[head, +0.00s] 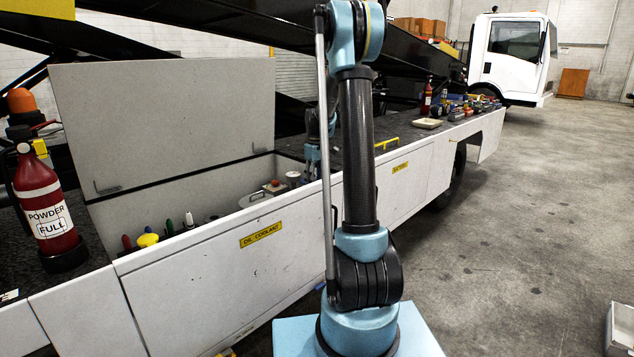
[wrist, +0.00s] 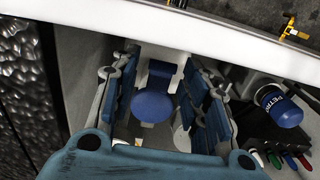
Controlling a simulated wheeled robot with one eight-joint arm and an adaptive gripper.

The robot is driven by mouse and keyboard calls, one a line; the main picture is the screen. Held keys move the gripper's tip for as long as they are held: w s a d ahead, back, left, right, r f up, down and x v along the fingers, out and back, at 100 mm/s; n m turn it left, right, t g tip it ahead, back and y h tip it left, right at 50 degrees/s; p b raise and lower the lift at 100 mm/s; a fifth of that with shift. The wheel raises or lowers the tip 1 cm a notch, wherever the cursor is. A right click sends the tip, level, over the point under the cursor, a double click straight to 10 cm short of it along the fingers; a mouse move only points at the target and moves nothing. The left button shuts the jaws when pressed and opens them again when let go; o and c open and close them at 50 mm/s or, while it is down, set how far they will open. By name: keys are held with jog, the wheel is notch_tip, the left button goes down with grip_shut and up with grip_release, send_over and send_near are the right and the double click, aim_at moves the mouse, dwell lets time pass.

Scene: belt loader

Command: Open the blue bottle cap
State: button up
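In the wrist view a round blue cap (wrist: 152,107) lies between the two fingers of my gripper (wrist: 158,100). A second blue piece (wrist: 161,74) shows just beyond it. The blue-padded fingers are apart, one on each side of the cap, with visible gaps. Whether the cap is at fingertip depth I cannot tell. The bottle body below it is mostly hidden. In the head view my arm reaches down into the open side compartment (head: 200,262) marked "OIL COOLANT". My fingertips and the blue cap are hidden there.
A blue container with white lettering (wrist: 280,106) stands right of my gripper. Several coloured handles (wrist: 282,158) lie below it. A white container with a red cap (head: 274,187) sits in the compartment. The raised lid (head: 165,115) stands behind, and a red extinguisher (head: 45,205) at left.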

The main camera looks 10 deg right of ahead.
jog(key=c, duration=0.9)
jog(key=shift+d, duration=0.1)
grip_shut()
jog(key=shift+r, duration=0.1)
